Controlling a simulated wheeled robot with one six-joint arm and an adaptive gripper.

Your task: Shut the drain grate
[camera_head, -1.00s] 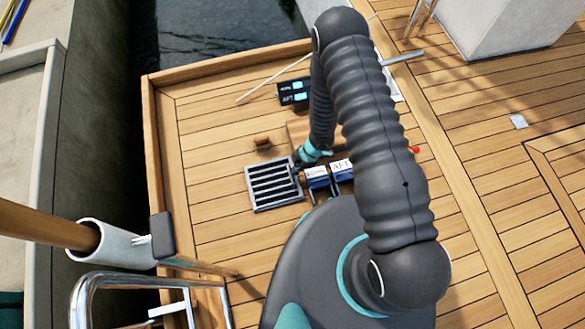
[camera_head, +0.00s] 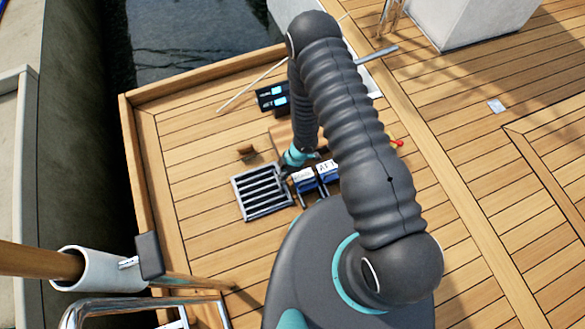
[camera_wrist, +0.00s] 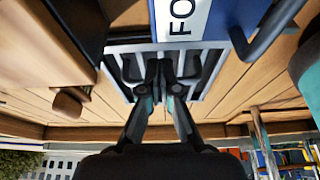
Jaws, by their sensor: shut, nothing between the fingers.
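The drain grate (camera_head: 262,191) is a grey metal frame with parallel bars and dark slots, set at the wooden deck. It looks nearly flat in the head view, but I cannot tell whether it is fully seated. My gripper (camera_head: 284,170) is at the grate's upper right edge, partly hidden by my arm. In the wrist view, my gripper (camera_wrist: 161,68) is shut and empty, its fingertips in front of the grate (camera_wrist: 207,84). I cannot tell whether they touch it.
Two blue parts with white labels (camera_head: 304,180) (camera_head: 327,171) stand right beside the grate, close to my gripper. A small wooden block (camera_head: 245,150) lies above the grate. Black display boxes (camera_head: 271,97) stand farther back. Deck left of the grate is clear.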

